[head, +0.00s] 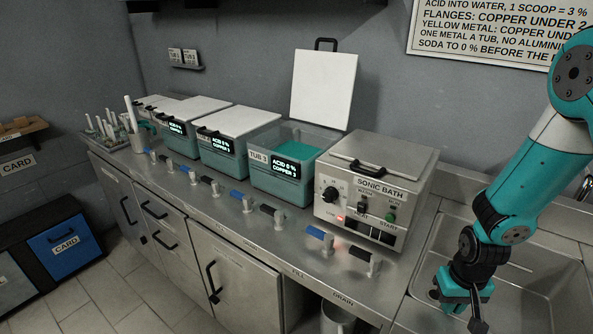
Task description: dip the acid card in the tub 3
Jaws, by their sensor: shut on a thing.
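Tub 3 (262,176) stands on the steel counter, just left of the sonic bath. Its white lid (322,88) is raised upright at the back, and teal liquid (296,133) shows inside. Its dark display (285,168) shows an acid line and a copper line, with digits too small to read surely. My gripper (478,318) is at the lower right, pointing down over the sink area, well apart from tub 3. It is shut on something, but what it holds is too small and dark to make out. I cannot pick out the acid card.
The sonic bath (375,185) with its lid shut stands between tub 3 and the sink (520,290). Other tubs (222,153) to the left have closed lids. Levers with blue and black handles (320,233) line the counter front. A blue card bin (64,240) stands at left.

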